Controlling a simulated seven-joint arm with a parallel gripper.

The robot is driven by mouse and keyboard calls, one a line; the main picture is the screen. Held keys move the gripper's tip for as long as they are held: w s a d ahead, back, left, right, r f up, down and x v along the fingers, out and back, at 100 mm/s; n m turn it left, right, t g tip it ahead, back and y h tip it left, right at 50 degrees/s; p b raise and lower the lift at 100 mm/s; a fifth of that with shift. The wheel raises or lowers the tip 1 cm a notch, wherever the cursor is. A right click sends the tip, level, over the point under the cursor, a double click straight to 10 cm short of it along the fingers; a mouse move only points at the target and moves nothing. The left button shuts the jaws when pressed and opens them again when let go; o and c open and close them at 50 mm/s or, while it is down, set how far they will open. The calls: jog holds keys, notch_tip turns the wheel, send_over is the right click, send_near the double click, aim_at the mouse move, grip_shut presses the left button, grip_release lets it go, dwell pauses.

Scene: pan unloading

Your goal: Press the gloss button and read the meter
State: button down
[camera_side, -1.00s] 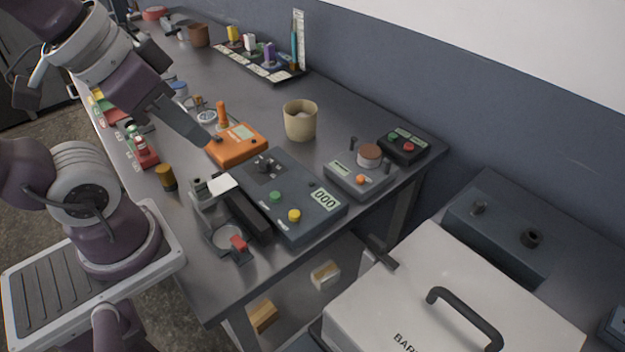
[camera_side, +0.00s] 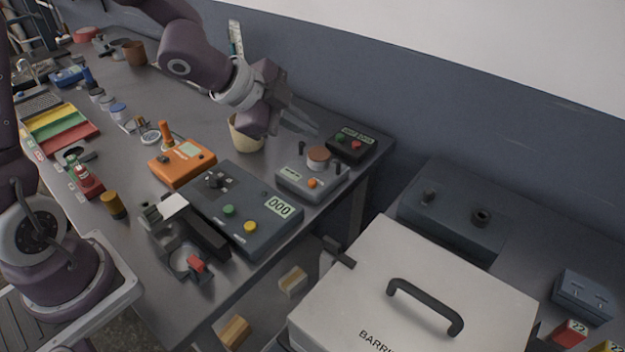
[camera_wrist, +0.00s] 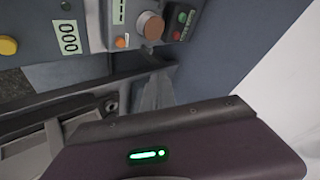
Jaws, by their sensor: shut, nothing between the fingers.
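No label naming gloss is legible, so I cannot tell which button it is. A dark grey meter box (camera_side: 240,200) has a green button (camera_side: 228,210), a yellow button (camera_side: 249,227) and a display (camera_side: 279,206) reading 000. The display also shows in the wrist view (camera_wrist: 68,37). To its right a small grey unit (camera_side: 297,183) carries a brown disc (camera_side: 318,154) and an orange button (camera_side: 312,183); the button shows in the wrist view (camera_wrist: 120,42). My gripper (camera_side: 312,120) is shut and empty, in the air near the beige pot and behind the small unit.
The beige pot (camera_side: 246,138) is partly hidden by my gripper. An orange box (camera_side: 182,165) stands left of the meter box. A black box (camera_side: 350,146) with green and red buttons is at the back right by the wall. A white lidded case (camera_side: 400,290) stands at front right.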

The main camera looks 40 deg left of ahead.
aim_at(313, 183)
jog(key=shift+w+d+f, duration=0.1)
jog(key=shift+d, duration=0.15)
jog(key=shift+f, duration=4.4)
jog(key=shift+f, duration=0.15)
jog(key=shift+f, duration=0.25)
